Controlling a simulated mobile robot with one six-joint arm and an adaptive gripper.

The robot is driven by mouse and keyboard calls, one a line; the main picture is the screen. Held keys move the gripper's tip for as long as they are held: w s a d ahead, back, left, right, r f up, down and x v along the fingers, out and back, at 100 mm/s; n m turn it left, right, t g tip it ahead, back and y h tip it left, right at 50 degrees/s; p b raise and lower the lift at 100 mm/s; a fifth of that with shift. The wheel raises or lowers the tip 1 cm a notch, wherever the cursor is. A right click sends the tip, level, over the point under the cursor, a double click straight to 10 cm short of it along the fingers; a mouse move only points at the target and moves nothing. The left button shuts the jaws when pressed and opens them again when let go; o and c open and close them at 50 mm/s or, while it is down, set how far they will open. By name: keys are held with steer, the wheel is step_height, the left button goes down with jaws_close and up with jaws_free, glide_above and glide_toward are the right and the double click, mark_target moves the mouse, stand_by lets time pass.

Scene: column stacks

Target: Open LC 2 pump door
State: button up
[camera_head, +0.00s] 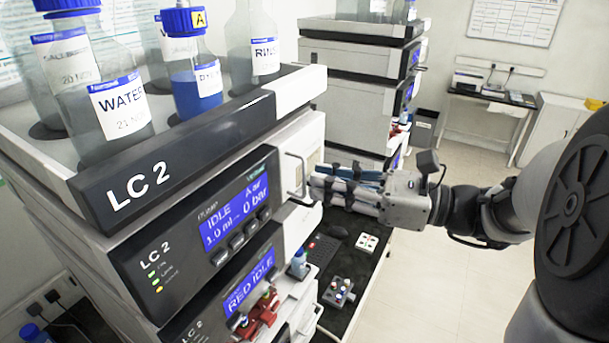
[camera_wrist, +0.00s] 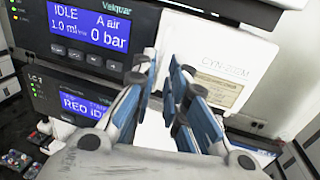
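The LC 2 pump (camera_head: 190,245) has a blue display (camera_head: 236,211) reading IDLE and 0 bar; the display also shows in the wrist view (camera_wrist: 88,24). The pump door (camera_head: 313,143) is the pale panel right of the display and looks closed. It fills the middle of the wrist view (camera_wrist: 203,50), with a label on it. The door's loop handle (camera_head: 297,176) stands out near its left edge. My gripper (camera_head: 313,186) is just right of the handle, in front of the door. In the wrist view its fingers (camera_wrist: 166,72) are apart, with nothing clearly between them; the handle is not clear there.
Bottles, among them WATER (camera_head: 120,105) and a blue-filled one (camera_head: 197,85), stand in the tray (camera_head: 185,150) on top of the stack. A second stack (camera_head: 350,75) stands behind. Open floor (camera_head: 430,280) lies right.

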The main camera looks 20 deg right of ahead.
mark_target(304, 193)
steer(key=shift+x, duration=2.25)
steer(key=shift+s, duration=0.1)
steer(key=shift+c, duration=0.2)
jaws_close()
